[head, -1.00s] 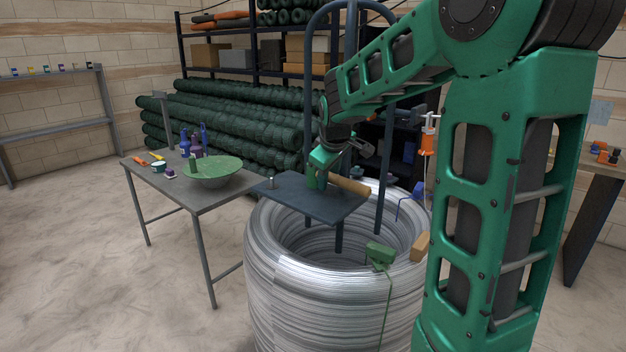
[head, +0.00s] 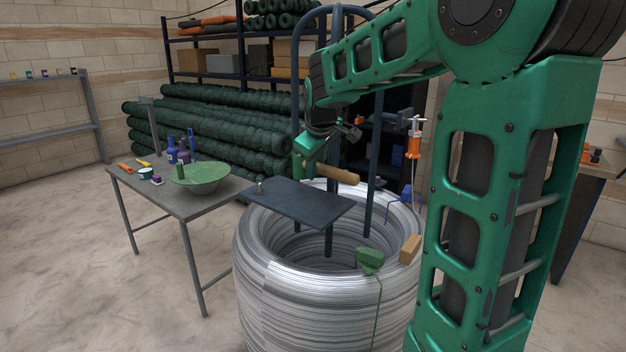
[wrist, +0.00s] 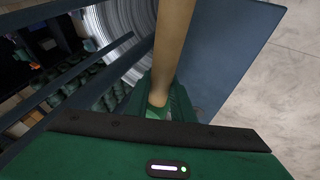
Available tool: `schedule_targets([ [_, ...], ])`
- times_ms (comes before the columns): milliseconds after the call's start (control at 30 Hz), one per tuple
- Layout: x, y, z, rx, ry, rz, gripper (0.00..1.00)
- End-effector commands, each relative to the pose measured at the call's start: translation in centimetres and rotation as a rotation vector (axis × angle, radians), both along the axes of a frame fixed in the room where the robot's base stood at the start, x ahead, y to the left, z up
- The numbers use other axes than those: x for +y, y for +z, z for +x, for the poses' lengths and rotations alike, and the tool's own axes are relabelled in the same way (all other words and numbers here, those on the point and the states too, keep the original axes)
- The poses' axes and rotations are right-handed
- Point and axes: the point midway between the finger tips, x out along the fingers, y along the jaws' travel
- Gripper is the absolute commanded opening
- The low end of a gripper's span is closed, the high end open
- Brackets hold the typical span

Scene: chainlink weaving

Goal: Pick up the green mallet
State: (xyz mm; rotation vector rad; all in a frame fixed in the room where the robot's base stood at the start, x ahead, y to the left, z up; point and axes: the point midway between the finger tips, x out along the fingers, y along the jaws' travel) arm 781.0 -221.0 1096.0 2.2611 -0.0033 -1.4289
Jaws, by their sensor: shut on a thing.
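The green mallet has a pale wooden handle (head: 338,175) and a green head. The handle points to the right of my gripper (head: 308,165) in the head view. My gripper is shut on the mallet and holds it above the dark plate (head: 300,207), with a gap under the handle. In the wrist view the handle (wrist: 172,45) runs up the picture from the green head (wrist: 180,103). The fingertips are hard to make out, and part of the head is hidden.
The plate stands over a big wire coil (head: 265,270) with dark upright bars. A green tool (head: 370,260) and a wooden block (head: 410,249) rest on the coil's rim. A grey table (head: 185,208) with a green-topped bowl (head: 200,178) stands to the left.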

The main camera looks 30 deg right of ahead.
Motion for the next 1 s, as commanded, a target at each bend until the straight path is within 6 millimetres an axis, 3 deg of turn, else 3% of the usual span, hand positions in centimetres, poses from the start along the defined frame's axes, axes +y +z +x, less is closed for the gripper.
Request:
schedule_targets([
  [300,6.2,3.9,-2.2,-0.005,0.007,-0.001,0.00],
  [500,8.8,5.5,-3.3,-0.002,0.004,0.000,0.00],
  [700,9.9,6.3,-3.8,-0.002,0.004,0.000,0.00],
  [1000,10.1,6.4,-3.8,-0.002,0.003,0.001,0.00],
])
